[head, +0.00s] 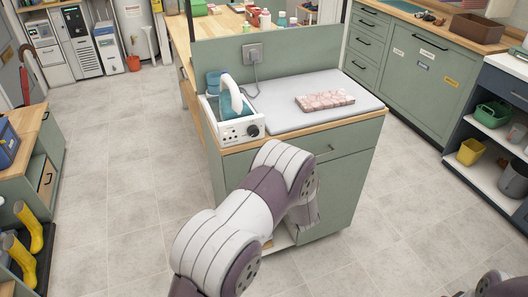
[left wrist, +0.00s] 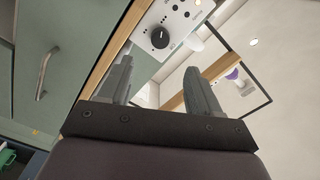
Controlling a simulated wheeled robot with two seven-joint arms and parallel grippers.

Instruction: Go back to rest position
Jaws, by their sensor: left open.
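My left gripper (left wrist: 160,85) is open in the left wrist view, its two grey fingers apart with nothing held between them. Beyond the fingers are the white appliance panel (left wrist: 185,15) with a black knob and the counter's wooden edge (left wrist: 112,52). In the head view my left arm comes up from the bottom middle in front of the green cabinet (head: 345,180), and its gripper is hidden behind the arm links. Only a bit of my right arm shows at the bottom right corner. My right gripper is out of view.
The white appliance (head: 233,128) stands on the cabinet's left end, beside a pale grey pad (head: 275,105) bearing a folded pink patterned towel (head: 325,100). Yellow boots (head: 30,230) stand at the left. Open shelves (head: 490,140) stand at the right. The tiled floor (head: 120,190) is clear between.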

